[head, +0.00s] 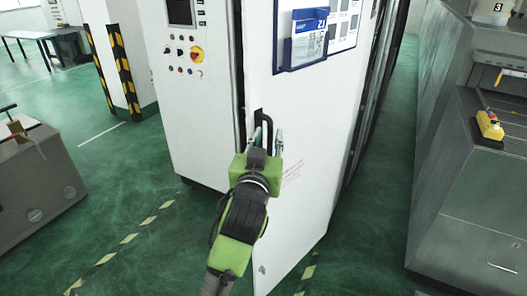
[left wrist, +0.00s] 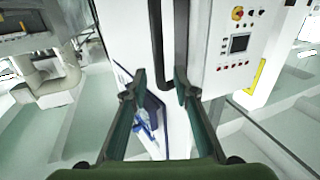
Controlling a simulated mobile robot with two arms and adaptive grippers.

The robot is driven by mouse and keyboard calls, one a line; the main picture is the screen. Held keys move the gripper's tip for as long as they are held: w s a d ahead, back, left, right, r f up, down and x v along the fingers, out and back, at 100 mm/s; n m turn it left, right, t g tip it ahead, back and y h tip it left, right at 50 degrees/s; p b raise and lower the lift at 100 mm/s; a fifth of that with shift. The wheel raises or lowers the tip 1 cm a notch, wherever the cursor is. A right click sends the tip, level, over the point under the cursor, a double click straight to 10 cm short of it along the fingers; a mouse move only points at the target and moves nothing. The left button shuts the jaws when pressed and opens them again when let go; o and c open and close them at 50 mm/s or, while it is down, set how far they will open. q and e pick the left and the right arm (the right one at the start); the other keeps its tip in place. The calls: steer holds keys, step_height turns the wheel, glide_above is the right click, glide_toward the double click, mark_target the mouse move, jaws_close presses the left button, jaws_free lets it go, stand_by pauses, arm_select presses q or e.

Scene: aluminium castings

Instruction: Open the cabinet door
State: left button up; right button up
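The white cabinet door (head: 312,120) stands in the middle of the head view, with a black handle (head: 259,114) near its left edge. A dark gap runs along that edge beside the control panel; I cannot tell how far the door stands ajar. My left gripper (head: 267,136) is at the handle, with its fingers pointing at the door and hiding the handle's lower part. In the left wrist view, my left gripper (left wrist: 159,88) has its fingers apart, and a black upright bar (left wrist: 158,45), apparently the handle, shows between and beyond them. Contact is not visible. My right gripper is out of view.
A control panel (head: 190,100) with screen and buttons adjoins the door's left edge. A blue document holder (head: 305,45) is on the door. A grey machine (head: 470,190) stands at right and a grey block (head: 35,185) at left. Green floor (head: 130,210) lies between.

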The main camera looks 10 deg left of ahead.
arm_select(q)
steer(key=s, duration=0.8)
steer(key=shift+s+a, duration=0.15)
